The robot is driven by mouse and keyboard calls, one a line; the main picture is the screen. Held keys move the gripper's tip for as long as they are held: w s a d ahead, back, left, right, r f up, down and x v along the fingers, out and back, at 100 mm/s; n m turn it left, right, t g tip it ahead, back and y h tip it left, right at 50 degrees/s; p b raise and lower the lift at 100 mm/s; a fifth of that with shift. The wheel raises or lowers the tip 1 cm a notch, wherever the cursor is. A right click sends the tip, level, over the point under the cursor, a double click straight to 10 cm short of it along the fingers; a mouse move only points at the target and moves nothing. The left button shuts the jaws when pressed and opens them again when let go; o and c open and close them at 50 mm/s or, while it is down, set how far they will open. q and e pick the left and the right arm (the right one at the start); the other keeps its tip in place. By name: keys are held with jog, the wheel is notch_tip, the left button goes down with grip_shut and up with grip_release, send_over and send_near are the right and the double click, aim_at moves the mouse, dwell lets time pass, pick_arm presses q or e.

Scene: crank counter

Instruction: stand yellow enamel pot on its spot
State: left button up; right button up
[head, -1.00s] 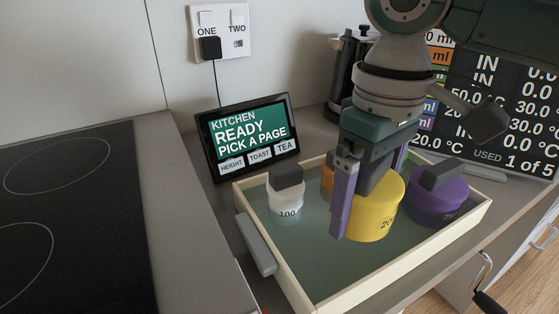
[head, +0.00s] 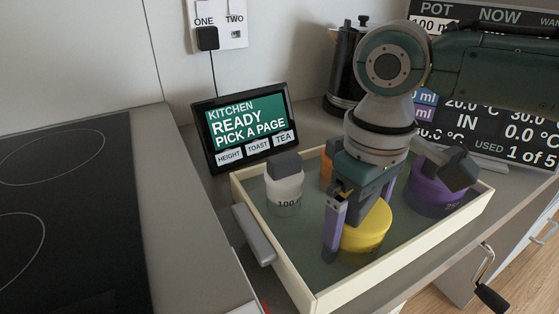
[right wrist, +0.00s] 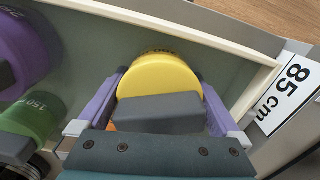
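The yellow enamel pot (head: 368,228) is in the front part of the shallow cream-rimmed tray (head: 291,268). In the right wrist view, the pot (right wrist: 160,76) shows its round yellow side and a dark grey block handle (right wrist: 158,114). My right gripper (head: 358,222) points down over the pot, its purple fingers at either end of the handle. The right wrist view shows this gripper (right wrist: 162,108) apparently closed on the handle. Whether the pot's base touches the tray floor is hidden, and no marked spot can be made out. My left gripper is out of view.
A white pot (head: 285,190), an orange pot (head: 326,168) and a purple pot (head: 430,192) stand in the tray; a green pot (right wrist: 35,117) shows in the wrist view. A tablet (head: 243,130) stands behind the tray. A crank (head: 489,285) is at front right.

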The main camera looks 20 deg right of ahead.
notch_tip(320, 180, up, 11)
jog(key=p, duration=0.2)
jog(key=shift+r+p, duration=0.15)
jog(key=shift+p, duration=0.2)
jog(key=shift+r, duration=0.55)
